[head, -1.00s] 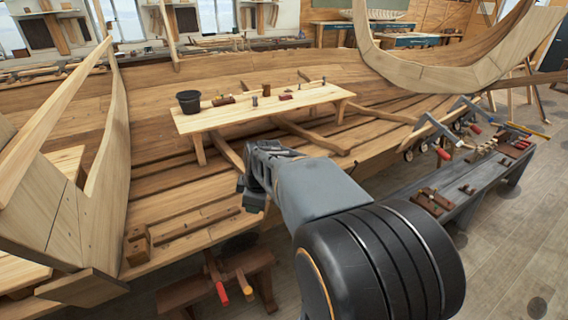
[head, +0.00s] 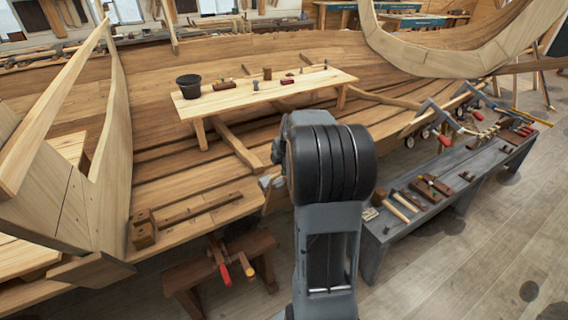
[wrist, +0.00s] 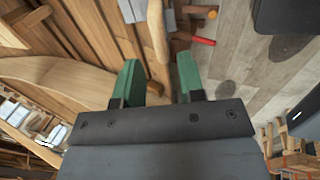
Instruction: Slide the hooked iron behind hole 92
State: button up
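My gripper (wrist: 159,62) shows in the wrist view with its two green fingers apart. A rounded piece of wood shows in the gap between them, and I see no finger closed on it. In the head view my gripper is mostly hidden behind my arm, close to the near edge of the wooden hull (head: 180,170). I cannot pick out the hooked iron for certain. A pale grey piece (wrist: 132,10) shows beyond the fingers at the top of the wrist view, cut off by the frame. No hole number can be read, so hole 92 cannot be told.
A plank bench (head: 235,100) inside the hull carries a black bucket (head: 188,87) and small tools. A grey bench (head: 450,185) with several tools stands at the right.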

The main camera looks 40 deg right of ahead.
jog(key=shift+b+x, duration=1.7)
jog(key=shift+x, duration=0.7)
grip_shut()
jog(key=shift+w+r, duration=0.1)
